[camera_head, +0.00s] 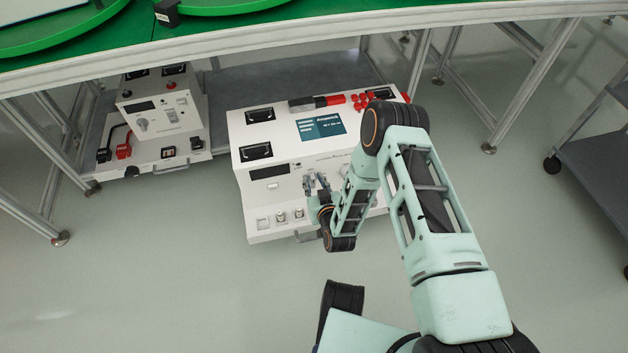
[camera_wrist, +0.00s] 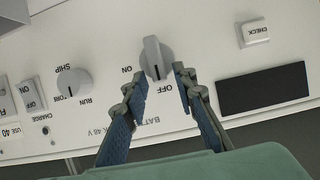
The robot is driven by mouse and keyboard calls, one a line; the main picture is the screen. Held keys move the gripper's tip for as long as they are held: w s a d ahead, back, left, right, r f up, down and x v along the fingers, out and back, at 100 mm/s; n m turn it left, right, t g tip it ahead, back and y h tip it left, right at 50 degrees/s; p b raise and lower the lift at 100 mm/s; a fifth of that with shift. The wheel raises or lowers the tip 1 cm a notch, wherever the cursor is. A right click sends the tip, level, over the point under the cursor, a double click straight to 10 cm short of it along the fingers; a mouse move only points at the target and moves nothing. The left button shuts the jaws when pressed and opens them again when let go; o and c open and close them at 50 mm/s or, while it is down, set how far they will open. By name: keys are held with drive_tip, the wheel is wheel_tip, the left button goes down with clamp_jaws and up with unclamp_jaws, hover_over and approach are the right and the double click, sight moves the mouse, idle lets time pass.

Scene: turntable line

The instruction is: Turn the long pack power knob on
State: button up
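The long pack (camera_head: 285,170) is the wide white box on the floor in the head view. Its power knob (camera_wrist: 154,55) is a grey bar-shaped knob in the wrist view, between the upside-down labels ON and OFF. The knob's dark mark is at its lower end, towards OFF. My gripper (camera_wrist: 161,82) is open, its two blue-grey fingertips apart on either side of the knob's lower end. I cannot tell whether they touch it. In the head view my gripper (camera_head: 315,184) is at the pack's front panel, and the knob is not clearly visible there.
A second knob (camera_wrist: 73,82) marked RUN, STORE and SHIP, a CHECK button (camera_wrist: 253,32) and a dark display (camera_wrist: 263,91) are nearby on the panel. A smaller white unit (camera_head: 158,125) stands left. The green-topped table (camera_head: 330,14) overhangs behind. The floor in front is clear.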

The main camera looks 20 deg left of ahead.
clamp_jaws()
drive_tip(key=shift+w+d+f+m+g+y, duration=0.15)
drive_tip(key=shift+w+d+m+y, duration=0.1)
drive_tip(key=shift+m+y, duration=0.25)
drive_tip(key=shift+w+d+r+m+g+y, duration=0.15)
drive_tip(key=shift+d+m+y, duration=0.15)
drive_tip(key=shift+m, duration=0.4)
drive_tip(key=m, duration=0.1)
drive_tip(key=m+y, duration=0.2)
drive_tip(key=shift+w+d+f+g, duration=0.2)
drive_tip(key=shift+d+f+g, duration=0.1)
drive_tip(key=shift+d+f, duration=0.1)
drive_tip(key=shift+w+d+f+m+y, duration=0.1)
drive_tip(key=shift+f+m+y, duration=0.45)
drive_tip(key=shift+m, duration=0.8)
drive_tip(key=shift+w+d+f+m+y, duration=0.1)
drive_tip(key=shift+f+m+y, duration=0.1)
drive_tip(key=shift+m+y, duration=0.85)
drive_tip(key=shift+d+f+m+y, duration=0.1)
drive_tip(key=shift+f+m+y, duration=0.3)
drive_tip(key=shift+m, duration=1.2)
